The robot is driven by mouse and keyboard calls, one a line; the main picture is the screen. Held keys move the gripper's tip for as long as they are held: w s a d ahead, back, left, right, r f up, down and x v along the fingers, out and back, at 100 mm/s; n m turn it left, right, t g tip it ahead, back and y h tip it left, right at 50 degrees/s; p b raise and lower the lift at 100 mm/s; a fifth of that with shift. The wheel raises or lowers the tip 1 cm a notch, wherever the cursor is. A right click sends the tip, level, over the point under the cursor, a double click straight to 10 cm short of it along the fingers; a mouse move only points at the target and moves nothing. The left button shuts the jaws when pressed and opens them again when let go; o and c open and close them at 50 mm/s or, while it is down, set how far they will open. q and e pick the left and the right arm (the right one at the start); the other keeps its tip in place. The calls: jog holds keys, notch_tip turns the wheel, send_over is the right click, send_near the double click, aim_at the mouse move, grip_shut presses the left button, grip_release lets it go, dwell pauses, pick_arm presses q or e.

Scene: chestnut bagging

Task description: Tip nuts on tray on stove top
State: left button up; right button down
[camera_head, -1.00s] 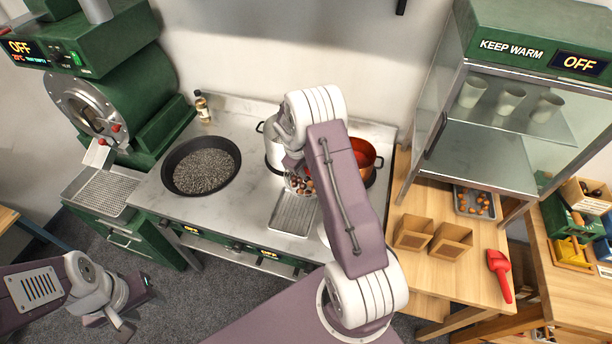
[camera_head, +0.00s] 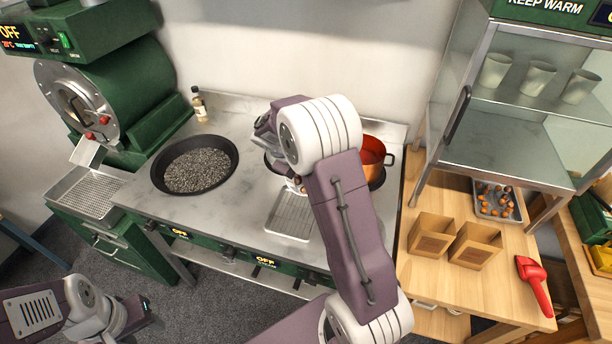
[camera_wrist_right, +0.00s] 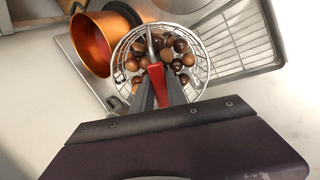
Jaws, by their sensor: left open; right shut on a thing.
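My right gripper (camera_wrist_right: 160,88) is shut on the red handle (camera_wrist_right: 158,88) of a round wire strainer (camera_wrist_right: 203,72). Several brown nuts (camera_wrist_right: 180,47) lie in the strainer. The tray (camera_head: 291,214) lies on the marble stove top (camera_head: 230,205), left of my right arm in the head view. Its wire-grid surface also shows at the upper right of the right wrist view (camera_wrist_right: 235,35), beside the strainer. My left gripper (camera_head: 132,322) is open and low at the left, away from the stove.
An orange pot (camera_head: 371,152) stands behind my right arm. A black pan of dark gravel (camera_head: 170,186) sits left on the stove. A green roaster (camera_head: 125,95) is at far left. The wooden table (camera_head: 420,285) holds paper boxes, a nut tray (camera_head: 483,205) and a red scoop (camera_head: 533,282).

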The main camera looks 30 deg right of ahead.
jog(key=a+h+b, duration=0.1)
jog(key=b, duration=0.3)
jog(key=a+t+h+b, duration=0.1)
jog(key=b, duration=0.3)
jog(key=s+f+h+b, duration=0.1)
jog(key=h+b, duration=0.1)
jog(key=b, duration=0.3)
jog(key=shift+a+f+t, duration=0.1)
jog(key=shift+a+t, duration=0.2)
jog(key=shift+a, duration=0.1)
pick_arm(q)
notch_tip(320, 180, down, 37)
jog(key=b, duration=2.3)
pick_arm(e)
jog(key=s+a+f+t+h, duration=0.2)
jog(key=a+f+t+h, duration=0.2)
jog(key=h, duration=0.6)
jog(key=shift+w+v, duration=0.2)
jog(key=shift+v, duration=0.8)
jog(key=shift+a+r, duration=0.1)
